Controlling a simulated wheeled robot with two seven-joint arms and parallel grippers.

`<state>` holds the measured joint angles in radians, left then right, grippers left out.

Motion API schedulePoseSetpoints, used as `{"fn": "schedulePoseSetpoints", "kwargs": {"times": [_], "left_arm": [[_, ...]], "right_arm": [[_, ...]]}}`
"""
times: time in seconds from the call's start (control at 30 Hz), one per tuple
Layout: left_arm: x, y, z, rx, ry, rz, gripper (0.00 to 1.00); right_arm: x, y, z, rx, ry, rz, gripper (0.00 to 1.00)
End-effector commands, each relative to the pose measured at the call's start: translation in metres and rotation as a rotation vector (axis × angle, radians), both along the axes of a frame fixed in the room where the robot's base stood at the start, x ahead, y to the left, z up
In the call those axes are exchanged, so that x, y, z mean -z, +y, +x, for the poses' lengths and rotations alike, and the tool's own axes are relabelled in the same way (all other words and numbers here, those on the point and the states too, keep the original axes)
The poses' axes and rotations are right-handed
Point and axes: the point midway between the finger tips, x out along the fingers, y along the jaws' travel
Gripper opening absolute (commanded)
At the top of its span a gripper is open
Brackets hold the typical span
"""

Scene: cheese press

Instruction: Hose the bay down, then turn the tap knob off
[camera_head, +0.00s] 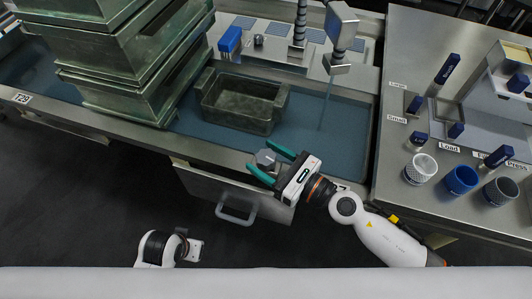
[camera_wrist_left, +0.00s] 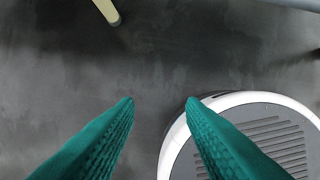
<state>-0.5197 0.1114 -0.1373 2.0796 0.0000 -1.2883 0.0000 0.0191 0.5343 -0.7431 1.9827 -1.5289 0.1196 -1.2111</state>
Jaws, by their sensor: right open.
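The tap knob (camera_head: 266,159) is a grey round knob on the front edge of the wash bay. My right gripper (camera_head: 260,157) is open, its green fingers on either side of the knob; I cannot tell whether they touch it. The bay (camera_head: 345,135) is a blue-floored basin. A grey spray head (camera_head: 340,50) hangs over its right part, and a thin stream of water (camera_head: 325,105) falls from it. My left gripper (camera_wrist_left: 160,102) is open and empty above the dark floor in the left wrist view; its fingers are not visible in the head view.
A grey-green bin (camera_head: 240,102) sits in the bay. Stacked bins (camera_head: 115,55) stand to its left. A drawer front with a handle (camera_head: 236,213) is below the knob. The right counter (camera_head: 410,230) holds cups, labels and blue-handled parts.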

Motion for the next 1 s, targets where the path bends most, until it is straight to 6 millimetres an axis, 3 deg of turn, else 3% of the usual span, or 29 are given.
{"fn": "schedulePoseSetpoints", "kwargs": {"times": [0.37, 0.63, 0.87, 1.0], "left_arm": [[0.007, 0.000, 0.000, 0.001, 0.003, 0.000, 0.36], [0.007, 0.000, 0.000, 0.001, 0.003, 0.000, 0.36], [0.007, 0.000, 0.000, 0.001, 0.000, -0.001, 0.36], [0.032, 0.000, -0.002, 0.002, 0.020, 0.001, 0.36]], "right_arm": [[0.000, 0.004, 0.002, -0.001, -0.001, -0.001, 0.60], [0.000, 0.003, 0.002, 0.000, -0.001, -0.001, 0.20], [-0.001, 0.004, 0.002, 0.011, 0.001, 0.001, 0.20], [-0.002, 0.004, 0.003, 0.041, 0.002, 0.003, 0.20]]}}
